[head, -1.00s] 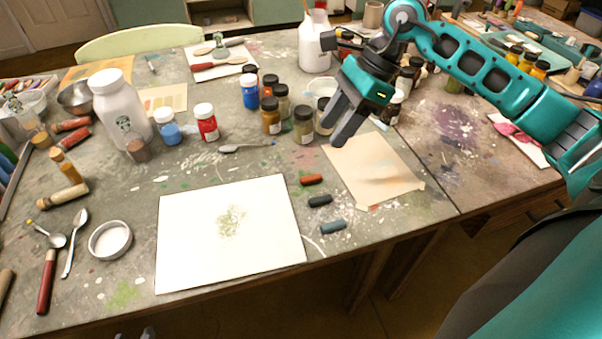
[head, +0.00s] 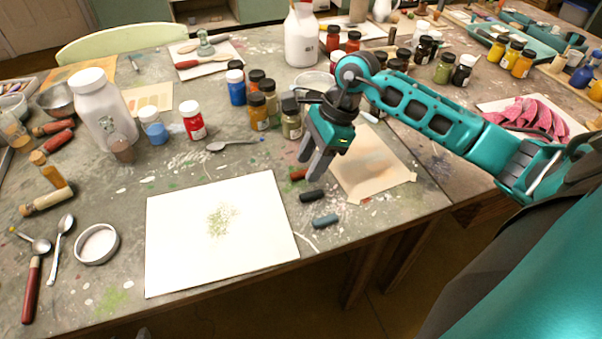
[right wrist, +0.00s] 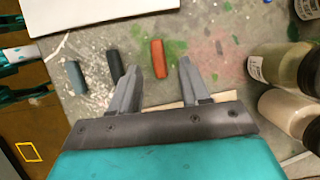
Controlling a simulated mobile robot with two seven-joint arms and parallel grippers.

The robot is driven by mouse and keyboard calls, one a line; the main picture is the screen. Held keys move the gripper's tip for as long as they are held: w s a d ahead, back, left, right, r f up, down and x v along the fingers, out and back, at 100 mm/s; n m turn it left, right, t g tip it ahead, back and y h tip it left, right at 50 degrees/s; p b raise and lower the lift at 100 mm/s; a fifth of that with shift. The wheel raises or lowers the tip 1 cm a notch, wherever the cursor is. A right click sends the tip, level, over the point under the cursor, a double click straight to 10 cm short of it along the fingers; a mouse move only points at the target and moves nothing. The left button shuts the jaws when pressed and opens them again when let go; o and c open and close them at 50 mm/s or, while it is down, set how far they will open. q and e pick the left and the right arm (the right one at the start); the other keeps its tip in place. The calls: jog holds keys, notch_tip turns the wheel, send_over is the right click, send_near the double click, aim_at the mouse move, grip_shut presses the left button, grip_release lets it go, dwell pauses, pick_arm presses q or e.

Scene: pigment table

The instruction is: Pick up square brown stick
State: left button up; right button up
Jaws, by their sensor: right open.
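The square brown stick (head: 298,174) is a short reddish-brown bar on the table, between the white sheet and the tan sheet. In the head view my right gripper (head: 310,166) partly covers it. In the right wrist view the stick (right wrist: 158,58) lies lengthwise between the two fingertips of the right gripper (right wrist: 159,68). That gripper is open, empty and pointing down over the stick; its exact height is unclear. A black stick (head: 312,196) and a blue-grey stick (head: 325,221) lie nearer the front edge. Only a dark tip, perhaps my left gripper (head: 143,333), shows at the bottom edge.
Pigment jars (head: 291,118) stand close behind the right gripper. The white sheet (head: 180,260) lies to the left and the tan sheet (head: 385,180) to the right. A spoon with a dark handle (head: 220,146) lies behind the white sheet. The table's front edge is close to the blue-grey stick.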

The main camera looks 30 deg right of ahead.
jog(key=shift+a+f, duration=0.15)
jog(key=shift+f, duration=0.25)
pick_arm(q)
jog(key=shift+w+r, duration=0.1)
jog(key=shift+w, duration=0.05)
pick_arm(e)
jog(key=c, duration=0.8)
jog(key=shift+o, duration=0.2)
jog(key=shift+w+r, duration=0.1)
jog(key=shift+r, duration=0.2)
pick_arm(q)
jog(key=a+r+p, duration=0.1)
jog(key=p, duration=0.1)
jog(key=shift+s+a+p, duration=0.1)
jog(key=shift+s+p, duration=0.25)
pick_arm(e)
notch_tip(320, 180, up, 19)
jog(key=shift+r, duration=0.2)
